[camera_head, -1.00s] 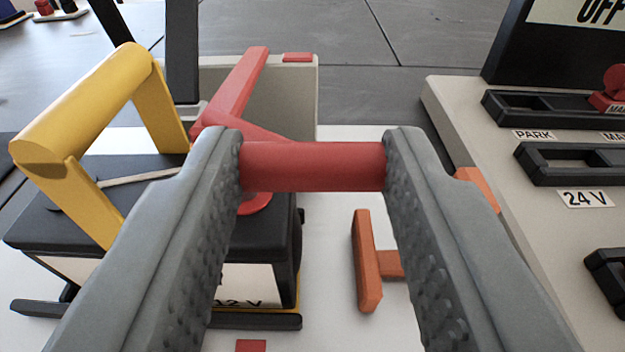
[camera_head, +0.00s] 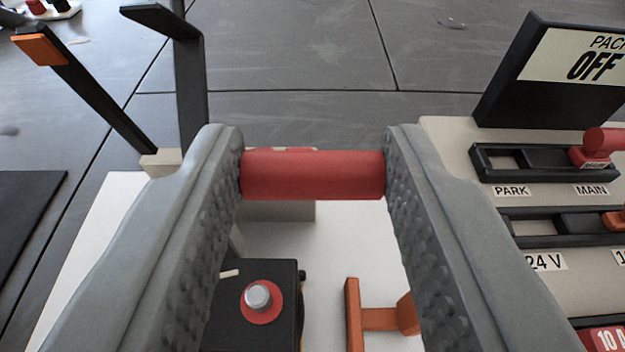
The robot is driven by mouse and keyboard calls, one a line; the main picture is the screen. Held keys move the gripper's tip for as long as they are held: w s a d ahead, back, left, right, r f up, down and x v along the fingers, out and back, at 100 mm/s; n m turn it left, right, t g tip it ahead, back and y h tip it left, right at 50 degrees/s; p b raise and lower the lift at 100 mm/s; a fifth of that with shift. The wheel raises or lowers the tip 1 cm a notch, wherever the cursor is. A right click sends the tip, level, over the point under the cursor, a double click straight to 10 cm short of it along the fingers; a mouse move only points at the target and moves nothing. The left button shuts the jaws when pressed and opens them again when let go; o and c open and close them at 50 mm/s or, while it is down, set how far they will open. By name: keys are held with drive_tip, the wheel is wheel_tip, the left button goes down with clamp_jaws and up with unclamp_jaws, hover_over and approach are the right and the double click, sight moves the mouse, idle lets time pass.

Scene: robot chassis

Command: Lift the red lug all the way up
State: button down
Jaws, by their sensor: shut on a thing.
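My gripper (camera_head: 313,175) is shut on the red lug (camera_head: 313,177), with one finger pad at each end of its red bar. The lug is held up between the fingers, above and beyond the black battery (camera_head: 250,275) in the picture. The battery's bare grey post (camera_head: 258,297) stands in a red ring (camera_head: 262,315) on its top, apart from the lug. Any lower part of the lug is hidden behind the bar or out of sight. Much of the battery is hidden by the left finger or cut off by the lower edge.
An orange T-shaped piece (camera_head: 378,319) stands right of the battery. At right is a pale panel (camera_head: 445,140) with slide switches, labels and a black OFF sign (camera_head: 560,70). Black uprights (camera_head: 188,80) stand at the back left. Grey floor (camera_head: 310,60) lies beyond.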

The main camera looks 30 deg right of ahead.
drive_tip(key=w+d+r+g, duration=0.1)
drive_tip(key=w+d+r, duration=0.1)
drive_tip(key=w, duration=0.2)
drive_tip(key=w+d+r+g+y, duration=0.1)
drive_tip(key=w+d+r, duration=0.2)
drive_tip(key=w, duration=0.1)
drive_tip(key=shift+w+r, duration=0.3)
drive_tip(key=c, duration=0.9)
unclamp_jaws()
drive_tip(key=shift+f, duration=0.2)
drive_tip(key=v, duration=1.7)
drive_tip(key=shift+r, duration=0.25)
